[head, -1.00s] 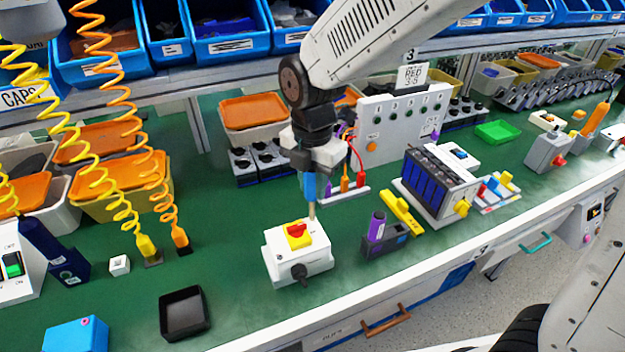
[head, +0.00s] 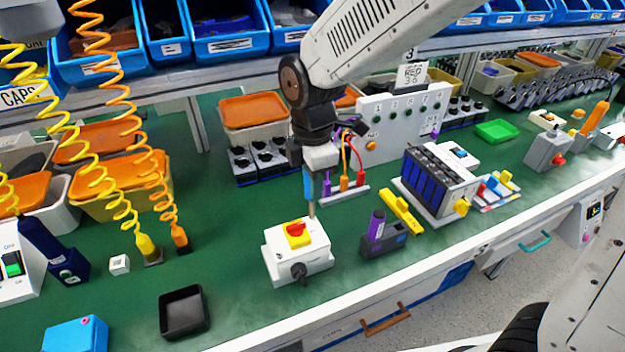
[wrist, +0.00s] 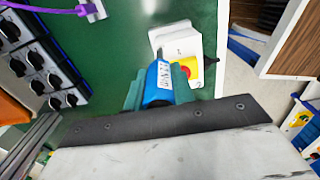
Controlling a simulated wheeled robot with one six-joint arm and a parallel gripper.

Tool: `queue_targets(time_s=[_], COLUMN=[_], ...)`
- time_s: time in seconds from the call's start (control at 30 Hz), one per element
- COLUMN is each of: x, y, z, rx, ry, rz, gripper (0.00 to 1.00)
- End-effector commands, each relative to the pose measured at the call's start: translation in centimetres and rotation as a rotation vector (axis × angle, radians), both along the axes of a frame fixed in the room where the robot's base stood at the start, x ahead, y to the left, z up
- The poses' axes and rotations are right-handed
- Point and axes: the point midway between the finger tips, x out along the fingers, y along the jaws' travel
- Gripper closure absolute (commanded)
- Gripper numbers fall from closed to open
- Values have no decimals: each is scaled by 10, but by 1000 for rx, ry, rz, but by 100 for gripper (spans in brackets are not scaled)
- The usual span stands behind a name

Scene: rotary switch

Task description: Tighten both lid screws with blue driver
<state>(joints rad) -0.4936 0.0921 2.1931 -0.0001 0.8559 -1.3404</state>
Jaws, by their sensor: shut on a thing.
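The white switch box (head: 313,262) with a yellow plate and red rotary knob (head: 295,232) stands on the green bench, a black knob on its front. My gripper (head: 311,175) is shut on the blue driver (head: 310,188), held upright with its shaft pointing down. The driver tip is at the back right part of the lid; I cannot tell whether it touches a screw. In the wrist view the blue driver handle (wrist: 158,82) sits between the fingers, and the box (wrist: 178,42) lies beyond it, partly hidden. The lid screws are too small to make out.
A purple-topped dark holder (head: 382,238) and a yellow tool (head: 401,212) lie right of the box. Behind stand a small rack with coloured tools (head: 345,190) and a white test panel (head: 400,122). A black tray (head: 184,312) is at front left.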

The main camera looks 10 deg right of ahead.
Motion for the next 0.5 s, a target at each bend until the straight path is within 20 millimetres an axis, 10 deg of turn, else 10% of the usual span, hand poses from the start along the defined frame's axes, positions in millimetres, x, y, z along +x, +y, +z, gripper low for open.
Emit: queue_targets(time_s=[0.5], x=[-1], y=[0], z=[-1], rx=[0], ry=[1], rz=[-309], gripper=[100])
